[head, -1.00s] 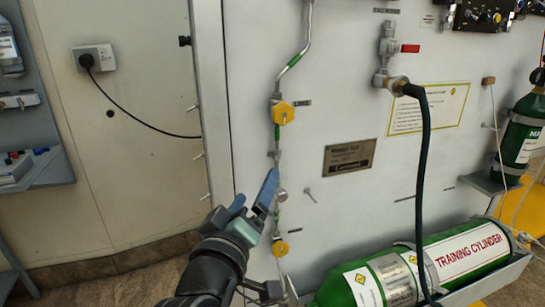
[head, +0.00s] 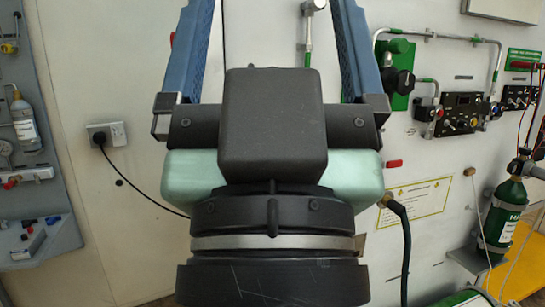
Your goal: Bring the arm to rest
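My gripper (head: 272,40) is raised close in front of the head camera and fills the middle of the view. Its two blue fingers point up and stand wide apart, with nothing between them but the wall panel behind. The fingertips run out of the top of the picture. The gripper body and wrist hide much of the panel's middle, including the area where the yellow-handled valves were. My gripper touches nothing that I can see.
A white trainer panel (head: 440,240) stands behind, with a green regulator plate (head: 398,75), gauge boxes (head: 460,115) and a black hose (head: 405,250). A green cylinder (head: 503,215) stands at right. A grey tool board (head: 50,130) is at left, near a wall socket (head: 107,134).

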